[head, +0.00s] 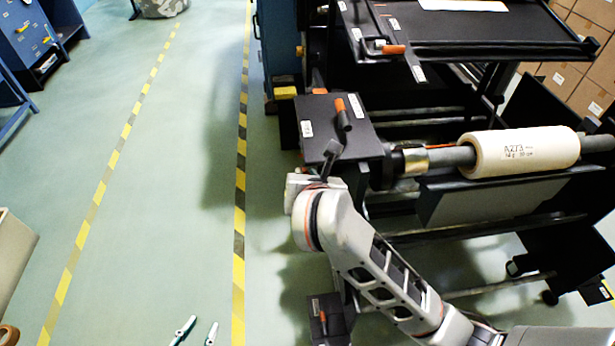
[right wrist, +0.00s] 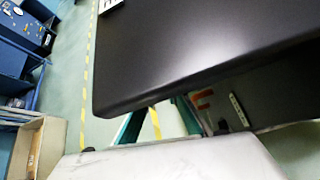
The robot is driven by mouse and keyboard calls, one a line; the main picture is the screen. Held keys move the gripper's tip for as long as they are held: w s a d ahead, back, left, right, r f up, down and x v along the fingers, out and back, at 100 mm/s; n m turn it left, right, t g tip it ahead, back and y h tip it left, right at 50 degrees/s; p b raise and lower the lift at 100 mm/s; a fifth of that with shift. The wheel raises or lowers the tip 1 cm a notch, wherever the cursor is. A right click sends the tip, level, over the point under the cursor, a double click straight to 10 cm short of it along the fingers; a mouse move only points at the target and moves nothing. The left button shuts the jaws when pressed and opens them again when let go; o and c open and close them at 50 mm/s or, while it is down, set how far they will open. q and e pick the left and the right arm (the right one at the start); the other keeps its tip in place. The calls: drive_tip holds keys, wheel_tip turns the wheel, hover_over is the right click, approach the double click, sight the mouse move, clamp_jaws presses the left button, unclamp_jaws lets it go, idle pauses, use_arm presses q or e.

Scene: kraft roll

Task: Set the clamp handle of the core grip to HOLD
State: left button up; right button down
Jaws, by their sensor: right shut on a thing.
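The black core grip housing (head: 318,145) stands at the near end of the roll shaft, with small labels too small to read. A dark lever, which looks like the clamp handle (head: 332,151), slants down from its front edge into my right gripper (head: 318,180). That gripper is shut on it and hides its end. Another handle with an orange tip (head: 341,106) stands on the housing top. In the right wrist view the housing (right wrist: 200,50) covers the fingertips and whatever they hold. My left gripper (head: 197,331) is open and empty at the bottom edge, over the floor.
A white paper roll (head: 522,152) sits on the shaft, right of a brass-coloured sleeve (head: 412,161). A black upper deck (head: 470,28) overhangs behind. Another orange handle (head: 393,49) is on its edge. Cartons (head: 573,45) are stacked at far right.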

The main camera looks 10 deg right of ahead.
idle(0.3)
drive_tip(key=c, duration=2)
unclamp_jaws()
drive_tip(key=v, duration=1.2)
drive_tip(key=shift+c, duration=0.2)
